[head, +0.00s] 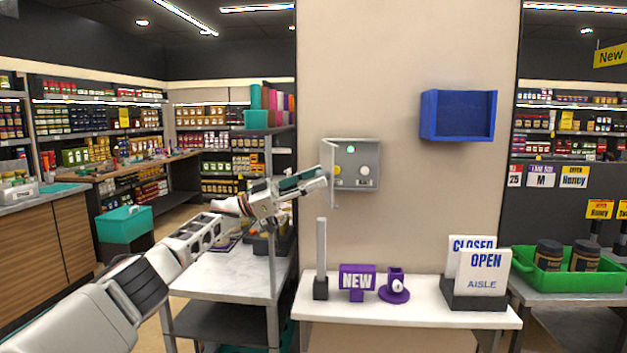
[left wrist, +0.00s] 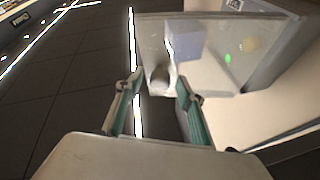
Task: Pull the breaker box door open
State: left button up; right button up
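The grey breaker box (head: 368,150) hangs on the beige wall, with a green light and pale round buttons inside. Its door (head: 327,158) is hinged on the left and stands swung out from the box. In the left wrist view the door (left wrist: 210,82) is a pale panel ahead of the fingers. A round knob (left wrist: 160,78) sits on it, between the fingertips. My left gripper (head: 325,174) is at the door; it also shows in the left wrist view (left wrist: 158,82). Its fingers are apart, with visible space around the knob. My right gripper is out of view.
A blue open box (head: 458,138) is mounted on the wall to the right. A shelf rack (head: 270,315) stands under my left arm.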

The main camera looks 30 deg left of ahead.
pick_arm(q)
jog(key=v, duration=1.2)
